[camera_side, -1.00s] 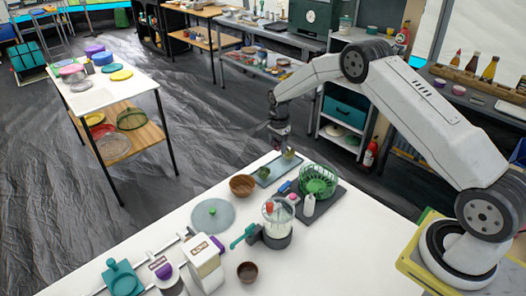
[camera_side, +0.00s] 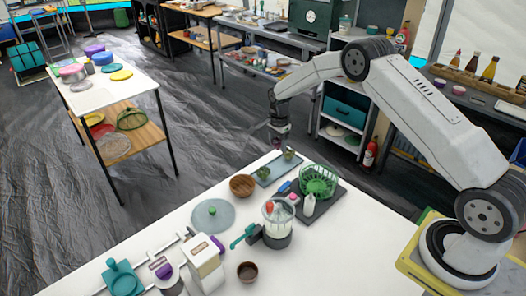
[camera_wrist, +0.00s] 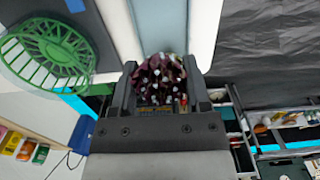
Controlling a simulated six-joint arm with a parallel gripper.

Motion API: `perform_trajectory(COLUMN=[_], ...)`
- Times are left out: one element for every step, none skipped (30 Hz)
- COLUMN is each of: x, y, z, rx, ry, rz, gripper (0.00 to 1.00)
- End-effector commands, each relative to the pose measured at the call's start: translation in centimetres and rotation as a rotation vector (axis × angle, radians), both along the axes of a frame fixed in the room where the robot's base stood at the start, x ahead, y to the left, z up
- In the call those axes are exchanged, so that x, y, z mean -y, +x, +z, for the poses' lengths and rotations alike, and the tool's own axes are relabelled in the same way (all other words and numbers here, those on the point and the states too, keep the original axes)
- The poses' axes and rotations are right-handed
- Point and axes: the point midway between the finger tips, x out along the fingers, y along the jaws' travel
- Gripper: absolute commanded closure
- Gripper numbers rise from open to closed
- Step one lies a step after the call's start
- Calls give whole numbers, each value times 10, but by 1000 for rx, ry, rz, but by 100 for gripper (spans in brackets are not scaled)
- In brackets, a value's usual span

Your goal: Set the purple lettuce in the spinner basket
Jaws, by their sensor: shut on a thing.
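The purple lettuce (camera_wrist: 160,76) is a dark purple bunch with pale flecks. In the wrist view my gripper (camera_wrist: 164,92) is shut on it, with one finger on each side. In the side view my gripper (camera_side: 279,143) hangs near the far edge of the white table, and the lettuce cannot be made out there. The spinner basket (camera_side: 319,181) is green and slatted and stands on the table, to the right of and nearer than the gripper. It also shows at the upper left of the wrist view (camera_wrist: 48,50), apart from the lettuce.
A blue-grey tray (camera_side: 268,178) with green items lies left of the basket. A clear spinner-like bowl (camera_side: 278,225), a white bottle (camera_side: 309,205), a wooden bowl (camera_side: 242,185) and a round lid (camera_side: 205,222) stand close by. The table's near right is bare.

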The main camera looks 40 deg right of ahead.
Motion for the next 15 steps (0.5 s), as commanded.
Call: perform_trajectory(x=[0,0,1,1,1,2,3,3,4,5,6,7,8,8,10], y=[0,-1,-2,-3,-4,-6,-7,-9,-12,-15,-18,-22,-26,-30,-35], z=[0,0,0,0,0,0,1,0,0,0,0,0,0,0,0], rx=[0,0,-1,-1,-1,0,0,0,0,-1,-1,0,0,-2,0], ry=[0,0,0,0,0,0,0,0,0,0,0,0,0,0,0], rz=[0,0,0,0,-1,-1,-1,-1,-1,-1,-1,-1,-1,-1,-2], gripper=[72,72,72,72,72,72,72,72,72,72,72,72,72,72,72])
